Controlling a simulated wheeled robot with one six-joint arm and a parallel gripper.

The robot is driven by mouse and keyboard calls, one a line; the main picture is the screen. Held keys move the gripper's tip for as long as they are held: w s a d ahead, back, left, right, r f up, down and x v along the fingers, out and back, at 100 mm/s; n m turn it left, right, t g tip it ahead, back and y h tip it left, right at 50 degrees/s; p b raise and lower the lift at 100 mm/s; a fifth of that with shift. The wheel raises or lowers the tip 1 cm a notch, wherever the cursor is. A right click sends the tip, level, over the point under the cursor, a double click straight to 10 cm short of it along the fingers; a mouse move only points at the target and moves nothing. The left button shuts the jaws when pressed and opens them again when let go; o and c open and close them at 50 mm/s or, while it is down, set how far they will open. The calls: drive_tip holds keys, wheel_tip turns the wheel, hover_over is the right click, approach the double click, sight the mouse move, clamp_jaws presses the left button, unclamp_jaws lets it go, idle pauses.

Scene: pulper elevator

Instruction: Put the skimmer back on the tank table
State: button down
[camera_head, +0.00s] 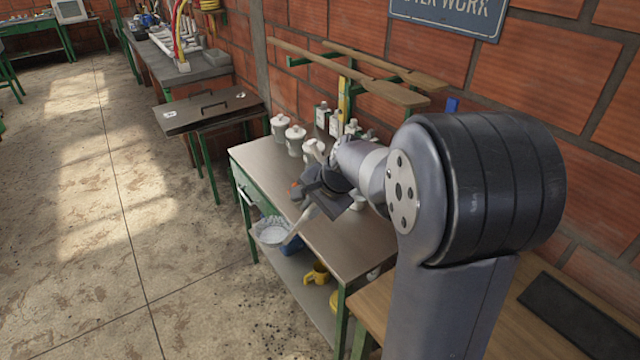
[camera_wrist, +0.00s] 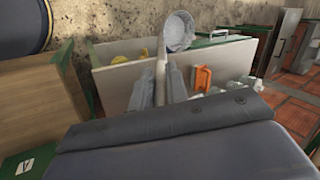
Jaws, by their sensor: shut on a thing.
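My gripper (camera_head: 322,203) is over the metal-topped table (camera_head: 330,247) with green legs, near its front edge, in the head view. It is shut on the handle of the skimmer (camera_head: 300,225), which reaches down and left past that edge. The wrist view shows the pale handle between my two fingers (camera_wrist: 176,85) and the skimmer's round, pale bowl (camera_wrist: 180,32) at the far end, clear of the fingers. My arm hides part of the table's right end. I cannot tell whether the skimmer touches anything.
Several white lidded pots (camera_head: 296,140) and bottles stand along the table's back. A lower shelf (camera_head: 300,285) holds a yellow jug (camera_head: 316,273). Wooden paddles (camera_head: 375,88) lie on wall brackets above. The floor (camera_head: 110,260) at left is clear.

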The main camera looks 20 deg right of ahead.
drive_tip(key=w+d+p, duration=0.2)
drive_tip(key=d, duration=0.6)
drive_tip(key=w+d+r+m+p, duration=0.1)
drive_tip(key=w+d+p, duration=0.2)
drive_tip(key=d, duration=0.5)
drive_tip(key=shift+w+m+h, duration=0.3)
drive_tip(key=shift+h, duration=0.1)
drive_tip(key=c, duration=1.4)
unclamp_jaws()
drive_tip(key=shift+a, duration=0.1)
drive_tip(key=v, duration=0.4)
drive_tip(key=b+v, duration=0.1)
drive_tip(key=v, duration=0.7)
drive_tip(key=shift+s+f+b, duration=0.15)
drive_tip(key=shift+s+b, duration=0.15)
drive_tip(key=shift+b, duration=0.05)
